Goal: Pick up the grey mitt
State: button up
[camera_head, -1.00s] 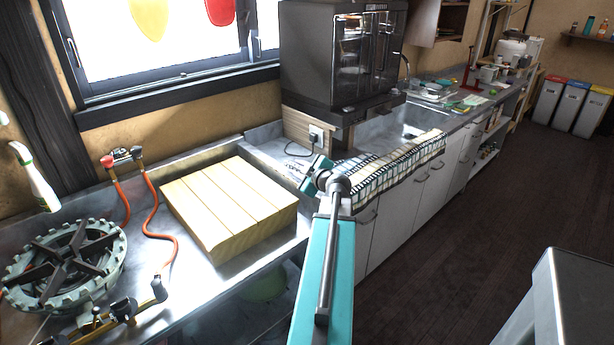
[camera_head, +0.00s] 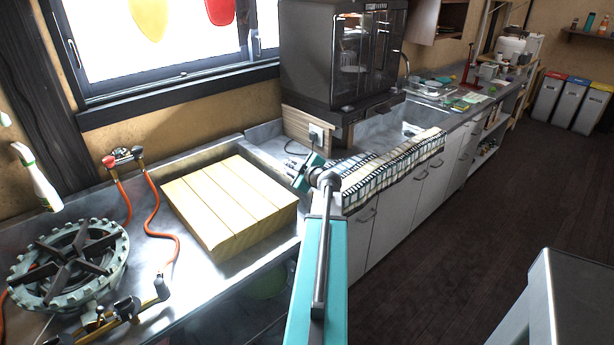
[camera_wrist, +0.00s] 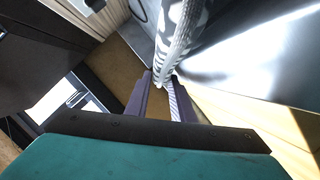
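A grey and white patterned cloth thing with a woven grey edge, which looks like the grey mitt (camera_wrist: 182,30), shows at the top middle of the wrist view. Its lower end reaches down to the fingertips of my gripper (camera_wrist: 161,78). The two fingers stand apart, with a gap between them; I cannot tell whether either touches the cloth. In the head view my gripper (camera_head: 302,176) is over the counter between the wooden board and the sink. I cannot make out the mitt clearly there.
A thick wooden board (camera_head: 228,200) lies left of my gripper. A checkered towel (camera_head: 385,172) drapes over the counter edge to the right. A dark oven (camera_head: 340,60) stands behind. A gas burner (camera_head: 68,265) with orange hoses is at far left.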

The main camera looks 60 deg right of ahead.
jog(key=shift+c, duration=0.2)
grip_shut()
jog(key=shift+r, duration=0.2)
jog(key=shift+r+b, duration=0.65)
jog(key=shift+r, duration=0.75)
jog(key=s+a+b, duration=0.1)
jog(key=s, duration=0.4)
jog(key=s+a+r+b, duration=0.1)
jog(key=s+b, duration=0.1)
jog(key=s, duration=0.3)
jog(key=s+a+b, duration=0.1)
jog(key=s+a, duration=0.1)
jog(key=s, duration=0.3)
jog(key=shift+s+a+r, duration=0.1)
jog(key=shift+s+r, duration=0.1)
jog(key=shift+r, duration=0.2)
